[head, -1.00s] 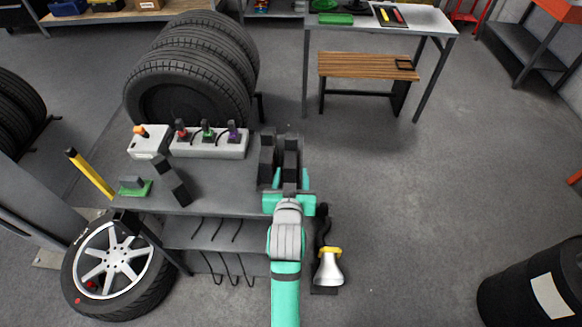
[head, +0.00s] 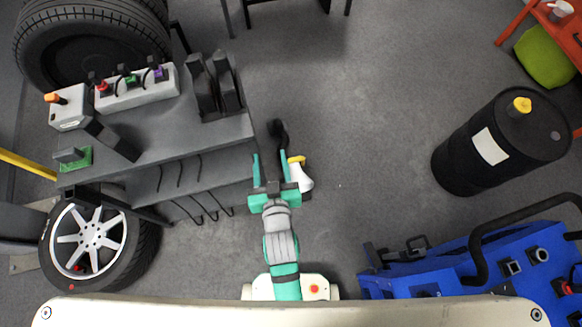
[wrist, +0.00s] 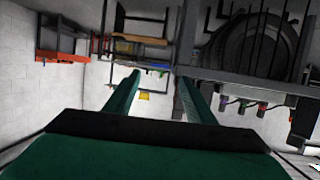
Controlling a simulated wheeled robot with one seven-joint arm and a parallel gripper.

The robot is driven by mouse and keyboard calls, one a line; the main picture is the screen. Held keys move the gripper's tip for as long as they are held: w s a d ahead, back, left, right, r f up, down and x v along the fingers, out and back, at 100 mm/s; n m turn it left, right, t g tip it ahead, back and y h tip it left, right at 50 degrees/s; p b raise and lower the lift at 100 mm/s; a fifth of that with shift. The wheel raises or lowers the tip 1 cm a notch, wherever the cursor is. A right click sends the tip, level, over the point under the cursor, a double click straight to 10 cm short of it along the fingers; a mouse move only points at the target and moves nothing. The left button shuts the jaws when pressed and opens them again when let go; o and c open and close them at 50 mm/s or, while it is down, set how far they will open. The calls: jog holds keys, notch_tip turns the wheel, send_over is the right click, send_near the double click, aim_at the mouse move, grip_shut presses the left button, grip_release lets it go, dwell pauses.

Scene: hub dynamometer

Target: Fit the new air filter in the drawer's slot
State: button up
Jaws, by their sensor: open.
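My gripper (head: 270,158) is open and empty, with its two green fingers apart, just right of the grey workbench's front right corner. In the wrist view my gripper (wrist: 158,78) also shows spread fingers with nothing between them. I cannot make out an air filter, a drawer or a slot in either view.
The workbench (head: 190,130) carries a socket strip (head: 135,88) and a black two-part stand (head: 216,88). A yellow-and-white lamp-like object (head: 301,178) is close right of my gripper. A black drum (head: 490,150) and blue machine (head: 450,262) stand right. Open floor (head: 360,130) lies between.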

jog(key=s+d+r+m+h, duration=0.1)
jog(key=s+d, duration=0.2)
jog(key=s, duration=0.7)
jog(key=s+d+r+t+h, duration=0.1)
jog(key=s+d, duration=0.1)
jog(key=s, duration=0.8)
jog(key=shift+d+r+m, duration=0.35)
jog(key=shift+d+m, duration=0.05)
jog(key=shift+o, duration=0.4)
jog(key=shift+s+r, duration=0.2)
jog(key=n+g+y, duration=0.1)
jog(key=n+y, duration=0.2)
jog(key=y, duration=0.1)
send_near(224, 73)
jog(key=shift+w+a+f, duration=0.1)
jog(key=shift+w+f, duration=0.2)
jog(key=shift+f, duration=0.2)
jog(key=x, duration=1)
jog(key=shift+w+a+f, duration=0.1)
jog(key=shift+w+f, duration=0.05)
jog(key=shift+w, duration=0.15)
